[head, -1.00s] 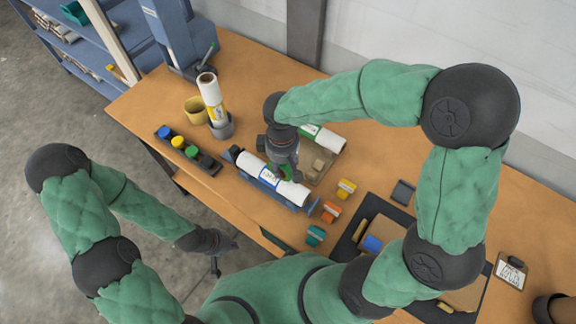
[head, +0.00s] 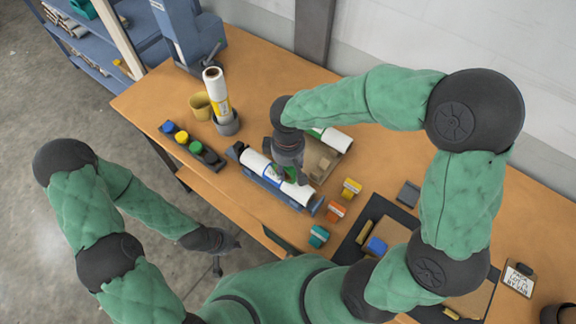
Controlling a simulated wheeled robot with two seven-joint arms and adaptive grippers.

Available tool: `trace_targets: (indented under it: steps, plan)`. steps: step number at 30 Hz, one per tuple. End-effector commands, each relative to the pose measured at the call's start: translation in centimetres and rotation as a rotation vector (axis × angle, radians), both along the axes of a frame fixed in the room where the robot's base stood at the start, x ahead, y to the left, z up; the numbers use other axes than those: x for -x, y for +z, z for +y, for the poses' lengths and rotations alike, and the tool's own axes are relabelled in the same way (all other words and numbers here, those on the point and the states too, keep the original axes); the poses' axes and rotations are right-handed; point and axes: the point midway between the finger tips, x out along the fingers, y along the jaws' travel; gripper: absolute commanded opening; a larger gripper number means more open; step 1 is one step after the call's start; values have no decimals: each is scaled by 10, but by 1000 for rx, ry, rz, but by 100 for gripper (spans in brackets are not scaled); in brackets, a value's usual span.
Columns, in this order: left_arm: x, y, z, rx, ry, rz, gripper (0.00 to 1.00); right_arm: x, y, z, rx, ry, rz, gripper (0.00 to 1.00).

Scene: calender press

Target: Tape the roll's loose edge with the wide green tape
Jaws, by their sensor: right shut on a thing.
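A white roll with a blue-marked label (head: 254,160) lies in a blue cradle (head: 270,186) on the workbench. My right gripper (head: 289,176) reaches down over the roll's middle-right part and is shut on a small green thing, seemingly the green tape (head: 291,173). The fingers hide part of it, and I cannot tell whether it touches the roll. The roll's loose edge cannot be made out. My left gripper (head: 226,246) hangs low at the left, off the bench's front edge, away from the roll; its jaw opening is unclear.
Yellow (head: 351,188), orange (head: 335,211) and teal (head: 318,236) dispensers stand right of the cradle. A black rack with coloured caps (head: 196,149) lies left.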

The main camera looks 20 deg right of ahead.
Motion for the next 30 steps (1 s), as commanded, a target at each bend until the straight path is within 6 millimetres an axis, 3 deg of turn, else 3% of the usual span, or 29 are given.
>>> trace_targets:
  steps: [30]
  plan:
    - [0, -3, 0, 0, 0, 0, 0, 4, -5, -3, 0, 0, 0, 13]
